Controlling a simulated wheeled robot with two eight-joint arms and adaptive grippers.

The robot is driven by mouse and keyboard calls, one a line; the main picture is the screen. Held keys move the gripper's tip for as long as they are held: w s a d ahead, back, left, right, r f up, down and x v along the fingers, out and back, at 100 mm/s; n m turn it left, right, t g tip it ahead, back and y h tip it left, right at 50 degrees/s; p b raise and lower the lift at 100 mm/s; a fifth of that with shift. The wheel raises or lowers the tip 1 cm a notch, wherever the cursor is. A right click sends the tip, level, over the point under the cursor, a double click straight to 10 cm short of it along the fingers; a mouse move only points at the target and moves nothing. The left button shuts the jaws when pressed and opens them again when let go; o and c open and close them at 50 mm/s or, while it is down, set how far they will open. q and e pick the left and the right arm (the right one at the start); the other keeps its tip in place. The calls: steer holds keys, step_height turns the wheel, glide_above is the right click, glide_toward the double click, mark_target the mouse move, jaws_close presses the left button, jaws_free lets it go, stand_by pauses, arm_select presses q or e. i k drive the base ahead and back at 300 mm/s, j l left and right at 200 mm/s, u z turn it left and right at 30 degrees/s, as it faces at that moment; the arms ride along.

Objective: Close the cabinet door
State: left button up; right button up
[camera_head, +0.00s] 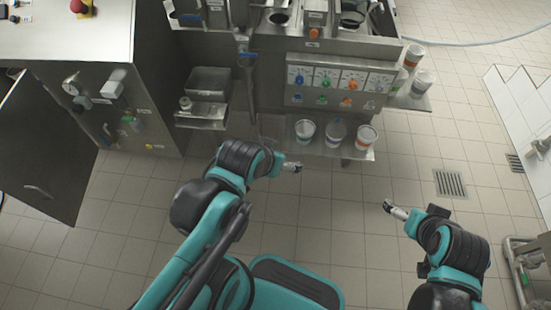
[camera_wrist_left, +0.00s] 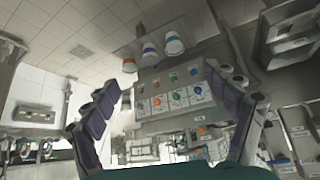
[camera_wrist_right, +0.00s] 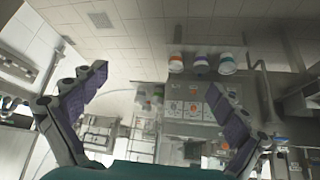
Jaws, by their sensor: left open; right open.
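The cabinet door (camera_head: 48,140) is a dark grey panel with a small metal handle (camera_head: 38,191) near its lower edge, at the far left of the head view. My left gripper (camera_head: 293,167) is open and empty in front of the filling machine, well to the right of the door. My right gripper (camera_head: 395,210) is open and empty, farther right. Both wrist views show spread fingers with nothing between them; I cannot make out the door in either.
The filling machine (camera_head: 340,85) has a lower shelf with three cups (camera_head: 305,130) and a side shelf with more cups (camera_head: 422,83). A metal tray (camera_head: 208,83) juts out beside the cabinet. Tiled floor (camera_head: 110,200) is clear between the door and my left arm.

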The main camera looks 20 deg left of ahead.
mark_target(47, 160)
steer(key=u, duration=2.75)
steer(key=j+z, duration=0.3)
steer(key=i+l, duration=0.05)
steer(key=l, duration=0.05)
